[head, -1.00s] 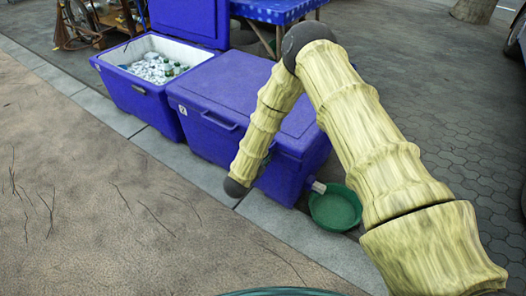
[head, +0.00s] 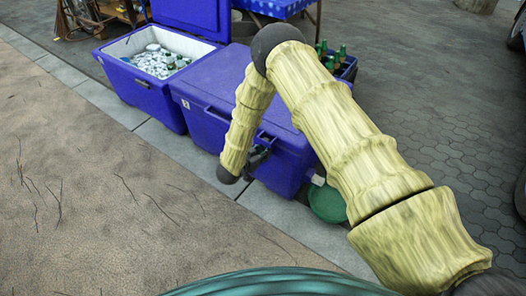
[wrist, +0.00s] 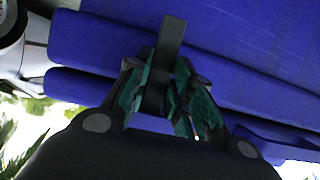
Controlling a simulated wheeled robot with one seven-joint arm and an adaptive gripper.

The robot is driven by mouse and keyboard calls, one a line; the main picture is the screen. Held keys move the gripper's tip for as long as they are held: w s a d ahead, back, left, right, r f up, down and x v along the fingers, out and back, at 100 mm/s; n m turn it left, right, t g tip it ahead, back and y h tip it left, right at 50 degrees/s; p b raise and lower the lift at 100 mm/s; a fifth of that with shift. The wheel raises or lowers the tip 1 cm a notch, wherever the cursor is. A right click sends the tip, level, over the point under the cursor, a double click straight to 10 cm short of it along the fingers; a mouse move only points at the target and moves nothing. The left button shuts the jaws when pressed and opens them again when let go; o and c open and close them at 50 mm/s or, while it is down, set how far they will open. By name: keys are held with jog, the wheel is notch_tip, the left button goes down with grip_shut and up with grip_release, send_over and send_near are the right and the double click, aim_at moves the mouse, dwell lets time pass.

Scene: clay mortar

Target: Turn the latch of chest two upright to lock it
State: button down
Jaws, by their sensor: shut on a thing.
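Chest two is the closed blue chest (head: 215,84) in the middle of the head view, with a small white label on its front. My gripper (head: 260,155) is at its front face, partly hidden behind my arm. In the wrist view, the green-padded fingers of my gripper (wrist: 162,92) are on both sides of a dark bar, the latch (wrist: 171,38), and shut on it. The latch runs nearly up and down in that picture, leaning slightly, against the blue chest. Its true angle on the chest cannot be told from the head view.
An open blue chest (head: 132,91) with ice and bottles stands left of chest two. A green basin (head: 327,203) sits on the ground by its right end, near a white spout. A crate of green bottles (head: 345,67) stands behind. The pavement in front is clear.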

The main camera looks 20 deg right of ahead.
jog(key=shift+s+f, duration=0.1)
jog(key=c, duration=1.2)
grip_release()
jog(key=shift+c, duration=0.2)
jog(key=v, duration=1.2)
